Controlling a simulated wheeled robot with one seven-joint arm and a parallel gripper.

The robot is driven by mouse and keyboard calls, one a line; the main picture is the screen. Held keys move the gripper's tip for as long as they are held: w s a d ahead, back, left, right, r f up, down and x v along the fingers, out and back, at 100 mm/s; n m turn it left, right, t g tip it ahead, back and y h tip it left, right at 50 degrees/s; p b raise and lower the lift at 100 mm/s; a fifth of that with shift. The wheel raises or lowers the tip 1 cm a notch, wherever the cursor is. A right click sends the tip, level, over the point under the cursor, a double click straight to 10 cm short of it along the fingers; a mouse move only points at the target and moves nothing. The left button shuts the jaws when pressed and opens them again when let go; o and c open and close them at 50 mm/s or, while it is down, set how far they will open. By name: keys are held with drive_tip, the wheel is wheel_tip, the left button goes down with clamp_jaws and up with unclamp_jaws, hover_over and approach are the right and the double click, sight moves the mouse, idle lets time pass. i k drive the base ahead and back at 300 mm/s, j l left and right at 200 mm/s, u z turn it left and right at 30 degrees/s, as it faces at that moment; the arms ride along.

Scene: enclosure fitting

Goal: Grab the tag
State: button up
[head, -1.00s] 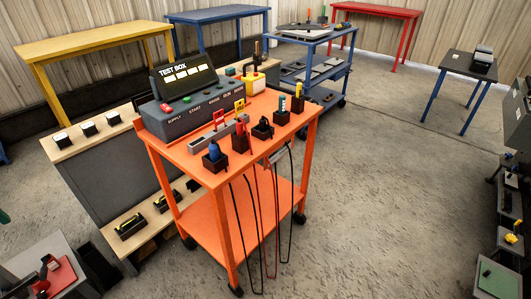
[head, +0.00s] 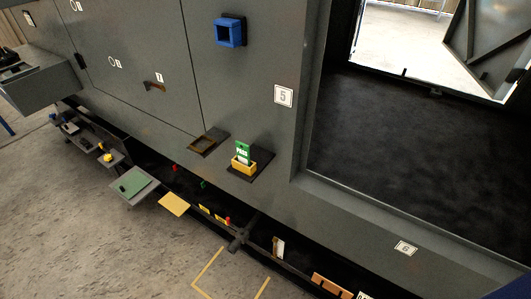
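A green and white tag (head: 243,150) with white lettering, apparently "PASS", stands upright in a small yellow holder (head: 243,166). The holder sits on a dark bracket (head: 262,160) on the grey enclosure wall, near the middle of the head view. The lower end of the tag is hidden inside the holder. My gripper is not in view.
A brown tray (head: 203,144) on a dark bracket is left of the holder. A blue square socket (head: 229,32) sits above. A large opening (head: 410,150) lies to the right. Below are a green-topped shelf (head: 132,184), a yellow plate (head: 174,204) and open concrete floor.

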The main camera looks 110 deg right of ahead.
sight(243, 150)
drive_tip(key=l+z, duration=0.15)
drive_tip(key=z, duration=0.35)
drive_tip(key=l+z, duration=0.1)
drive_tip(key=z, duration=0.4)
drive_tip(key=l+z, duration=0.15)
drive_tip(key=z, duration=0.3)
drive_tip(key=i+z, duration=0.1)
drive_tip(key=z, duration=0.4)
drive_tip(key=i+l+z, duration=0.15)
drive_tip(key=i+l, duration=0.15)
